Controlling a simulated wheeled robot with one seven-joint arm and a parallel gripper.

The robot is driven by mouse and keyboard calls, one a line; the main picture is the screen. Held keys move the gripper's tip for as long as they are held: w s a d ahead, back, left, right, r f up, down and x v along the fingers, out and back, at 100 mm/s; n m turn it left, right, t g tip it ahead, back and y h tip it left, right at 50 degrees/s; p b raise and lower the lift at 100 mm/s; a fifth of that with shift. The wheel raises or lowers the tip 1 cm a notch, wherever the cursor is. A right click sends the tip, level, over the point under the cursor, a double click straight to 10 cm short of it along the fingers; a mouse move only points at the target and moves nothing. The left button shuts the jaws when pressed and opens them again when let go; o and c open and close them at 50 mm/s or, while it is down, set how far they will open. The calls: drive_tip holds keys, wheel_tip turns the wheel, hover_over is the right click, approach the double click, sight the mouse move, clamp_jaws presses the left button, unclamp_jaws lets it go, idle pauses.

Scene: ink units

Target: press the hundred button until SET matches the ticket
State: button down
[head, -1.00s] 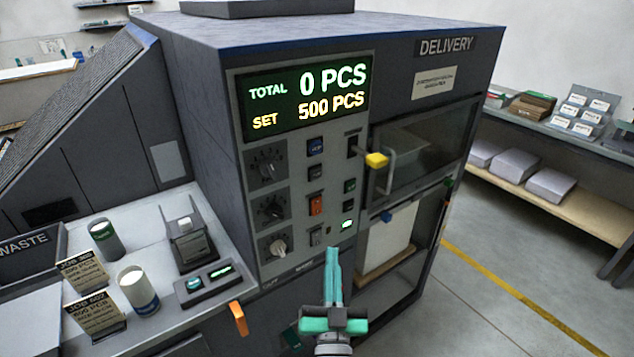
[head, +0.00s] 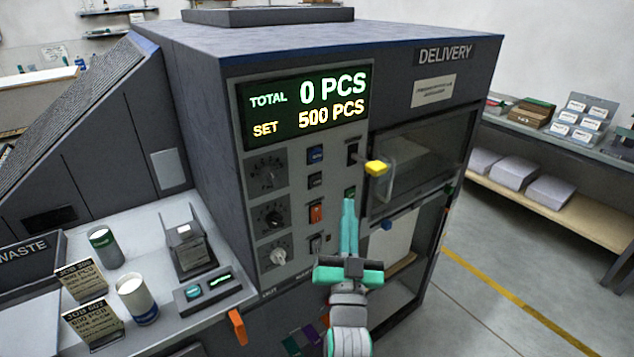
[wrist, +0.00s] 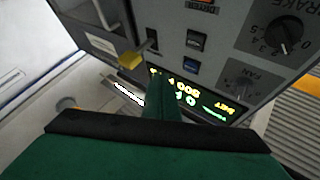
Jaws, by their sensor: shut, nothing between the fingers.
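The display (head: 306,103) on the machine's control panel reads TOTAL 0 PCS and SET 500 PCS. It also shows inverted in the wrist view (wrist: 205,100). Two tickets stand on the left shelf, a rear one (head: 80,281) and a front one (head: 92,322); their small print is hard to read for sure. My gripper (head: 348,203) is shut and empty, its teal fingers pointing up before the panel's lower right buttons. A green button (head: 350,191) shows just above the fingertips. Button labels are too small to read, and I cannot tell whether the fingers touch the panel.
A yellow-tipped lever (head: 376,167) sticks out right of the panel, close to my fingers. Cans (head: 137,298) and a small device (head: 189,248) stand on the left shelf. Floor is clear at right.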

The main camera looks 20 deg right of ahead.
approach(322, 175)
drive_tip(key=shift+s+d+x, duration=0.1)
drive_tip(key=shift+d+x, duration=0.05)
drive_tip(key=shift+x, duration=0.55)
drive_tip(key=shift+s+d+x, duration=0.1)
drive_tip(key=shift+d+x, duration=0.05)
drive_tip(key=shift+x, duration=0.55)
drive_tip(key=shift+s+d+x, duration=0.1)
drive_tip(key=shift+d+x, duration=0.05)
drive_tip(key=shift+x, duration=0.6)
drive_tip(key=shift+w+r, duration=0.15)
drive_tip(key=shift+w+a, duration=0.15)
drive_tip(key=shift+w, duration=0.15)
idle(0.3)
drive_tip(key=shift+w+a, duration=0.15)
drive_tip(key=shift+w, duration=0.3)
idle(1.0)
drive_tip(key=shift+s, duration=0.15)
drive_tip(key=shift+s+d, duration=0.25)
drive_tip(key=shift+s, duration=0.45)
drive_tip(key=s, duration=0.1)
drive_tip(key=s+d, duration=0.1)
drive_tip(key=s, duration=0.2)
drive_tip(key=shift+s+d, duration=0.35)
